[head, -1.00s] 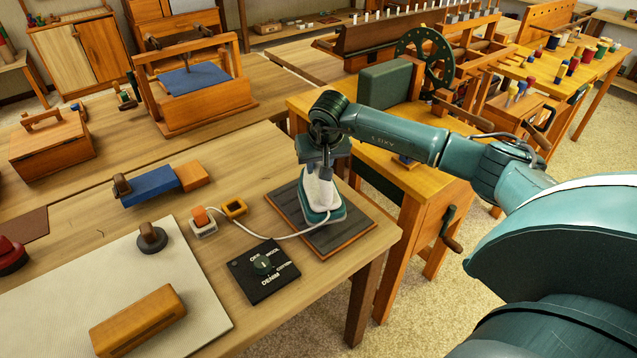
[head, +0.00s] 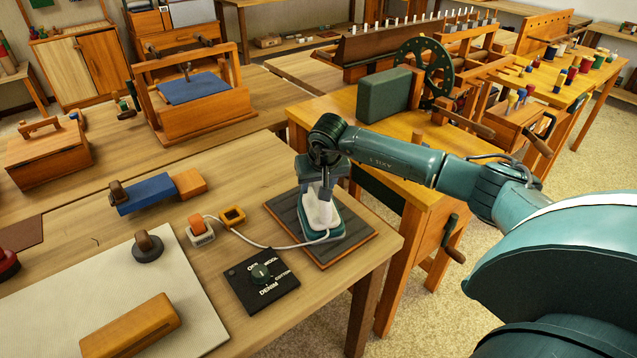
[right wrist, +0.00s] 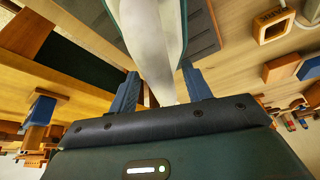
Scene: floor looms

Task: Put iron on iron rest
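The iron (head: 320,214), with a white body and teal base, is at the dark slatted iron rest (head: 283,213), which has a wooden rim. It looks level over the middle of the rest; I cannot tell whether its base fully touches the slats. My right gripper (head: 322,190) comes down from above onto the iron's handle. In the right wrist view the two blue fingers of the gripper (right wrist: 162,85) sit on either side of the white iron handle (right wrist: 155,40), closed on it. My left gripper is out of view.
A white cord runs from the iron to an orange-topped socket (head: 199,228). A black dial plate (head: 261,281) lies in front of the rest. A pale mat (head: 60,310) holds a wooden block (head: 130,328). A loom with a green wheel (head: 424,68) stands behind my right arm.

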